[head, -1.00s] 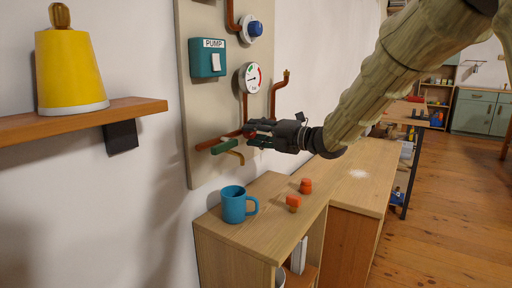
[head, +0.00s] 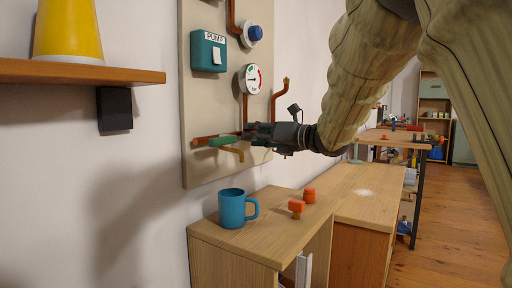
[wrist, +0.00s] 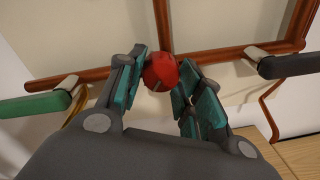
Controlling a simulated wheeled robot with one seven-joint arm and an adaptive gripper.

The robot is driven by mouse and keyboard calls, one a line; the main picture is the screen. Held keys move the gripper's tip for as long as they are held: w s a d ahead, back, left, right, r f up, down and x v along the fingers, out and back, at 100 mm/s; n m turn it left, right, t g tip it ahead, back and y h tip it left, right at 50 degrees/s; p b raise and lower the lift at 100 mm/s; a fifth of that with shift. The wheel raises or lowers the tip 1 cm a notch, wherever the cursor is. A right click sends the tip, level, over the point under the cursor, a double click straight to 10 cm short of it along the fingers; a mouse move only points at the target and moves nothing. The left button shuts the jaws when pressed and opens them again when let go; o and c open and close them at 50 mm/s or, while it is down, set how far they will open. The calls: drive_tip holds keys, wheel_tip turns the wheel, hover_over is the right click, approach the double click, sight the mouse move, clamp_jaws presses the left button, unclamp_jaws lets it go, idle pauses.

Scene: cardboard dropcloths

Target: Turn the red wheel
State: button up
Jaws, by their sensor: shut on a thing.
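The red wheel (wrist: 160,72) sits on the copper pipework, between the teal-padded fingers of my gripper (wrist: 161,85) in the wrist view. My gripper is shut on the wheel, with a finger on each side of it. In the head view my gripper (head: 248,133) reaches the pipe on the panel from the right. There the wheel is hidden behind the fingers.
A green lever handle (head: 222,141) is left of the wheel, and a dark lever handle (wrist: 292,66) is to its right. A gauge (head: 251,79) and a teal PUMP switch box (head: 208,51) are above. A blue mug (head: 233,208) and orange pieces (head: 297,207) stand on the cabinet below.

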drive_tip(key=shift+n+b, duration=0.5)
drive_tip(key=shift+n, duration=0.1)
drive_tip(key=o, duration=1)
drive_tip(key=v, duration=1.2)
drive_tip(key=shift+a, duration=0.15)
